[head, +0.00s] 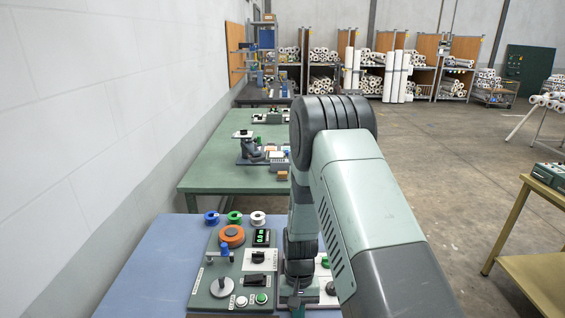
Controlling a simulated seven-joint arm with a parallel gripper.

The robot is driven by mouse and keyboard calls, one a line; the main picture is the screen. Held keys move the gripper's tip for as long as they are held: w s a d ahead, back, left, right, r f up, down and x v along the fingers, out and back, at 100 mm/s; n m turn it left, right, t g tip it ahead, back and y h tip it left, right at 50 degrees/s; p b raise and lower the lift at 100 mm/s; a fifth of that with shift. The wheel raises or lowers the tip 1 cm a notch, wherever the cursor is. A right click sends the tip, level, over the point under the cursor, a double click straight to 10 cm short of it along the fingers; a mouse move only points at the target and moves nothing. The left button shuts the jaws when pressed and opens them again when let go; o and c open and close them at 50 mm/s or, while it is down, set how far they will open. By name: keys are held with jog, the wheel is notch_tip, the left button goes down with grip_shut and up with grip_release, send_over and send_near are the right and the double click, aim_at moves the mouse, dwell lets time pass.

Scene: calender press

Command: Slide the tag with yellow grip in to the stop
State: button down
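I see no tag with a yellow grip in the head view; my arm covers part of the panel, so it may be hidden. The grey-green control panel (205,290) lies on the blue table. My gripper (297,304) points down at the panel's right side, near the bottom edge of the picture. It is small and dark here, and I cannot tell whether its fingers are open or shut, or whether they hold anything.
The panel carries an orange ring (232,236), a blue-topped lever (225,250), a grey dial (222,287) and black switches (257,281). Blue (211,217), green (234,217) and white (258,218) spools stand behind. The blue table (150,270) is clear at left.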

jog(key=shift+w, duration=2.1)
jog(key=shift+w+d+r, duration=0.1)
jog(key=shift+w+d, duration=0.05)
jog(key=shift+w, duration=0.85)
jog(key=shift+w+d+r, duration=0.1)
jog(key=shift+w+d, duration=0.05)
jog(key=shift+w, duration=0.8)
jog(key=shift+s+r, duration=0.15)
jog(key=shift+r, duration=0.6)
jog(key=shift+s+r, duration=0.15)
jog(key=shift+r, duration=0.55)
jog(key=shift+s+a+r, duration=0.15)
jog(key=shift+s+r, duration=0.2)
jog(key=shift+r, duration=0.35)
jog(key=shift+s+a+r, duration=0.1)
jog(key=shift+s+r, duration=0.25)
jog(key=shift+r, duration=0.35)
